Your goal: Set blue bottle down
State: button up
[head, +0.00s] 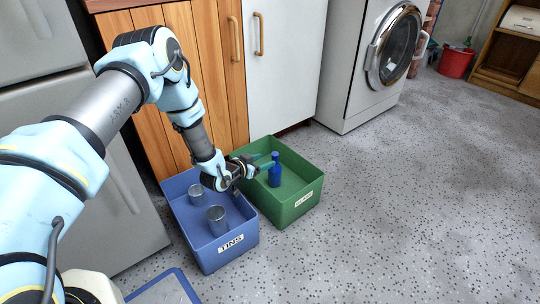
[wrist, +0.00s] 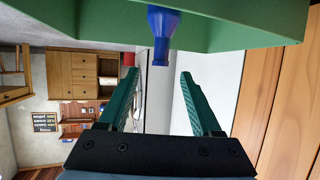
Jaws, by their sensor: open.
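The blue bottle (head: 274,174) stands upright inside the green crate (head: 296,206) in the head view. In the wrist view its neck and shoulder (wrist: 162,24) show at the top, pointing down in the picture, with the rest cut off. My gripper (head: 264,162) is over the green crate, close to the bottle's upper part. Its two green fingers (wrist: 157,73) are spread apart with nothing held between them. In the wrist view the bottle's neck lies just beyond the fingertips, roughly in line with the gap.
A blue crate (head: 239,252) labelled TINS, with two metal tins (head: 217,220), stands left of the green crate. Wooden and white cabinet doors (head: 280,80) rise behind. A washing machine (head: 358,70) stands at the back. The speckled floor to the right is clear.

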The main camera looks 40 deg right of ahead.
jog(key=shift+p+v, duration=0.6)
jog(key=shift+v, duration=2.15)
